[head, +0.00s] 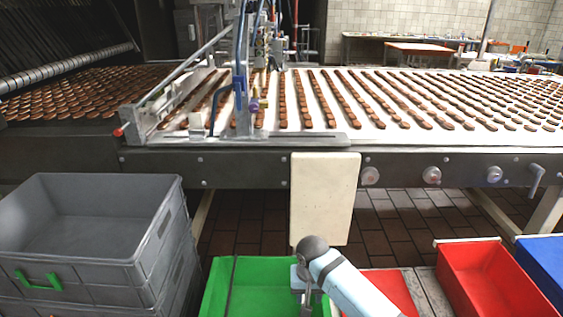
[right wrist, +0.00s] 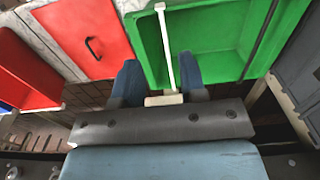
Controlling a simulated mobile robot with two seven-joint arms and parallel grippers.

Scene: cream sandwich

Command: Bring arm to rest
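My right arm comes in from the bottom right of the head view. Its right gripper (head: 302,288) hangs low over the right part of the green crate (head: 255,275). In the right wrist view the two dark blue fingers of the right gripper (right wrist: 158,80) stand apart. A thin white stick (right wrist: 164,45) shows between them, along the edge of the green crate (right wrist: 225,40). A small cream block lies at the finger bases; I cannot tell whether it touches the fingers. My left gripper is in neither view.
A conveyor (head: 230,170) with rows of brown biscuits runs across the back. A cream panel (head: 325,195) hangs on its front. Stacked grey crates (head: 150,235) stand at the left. Red crates (head: 480,280) and a blue crate (head: 545,260) stand at the right. Tiled floor shows between.

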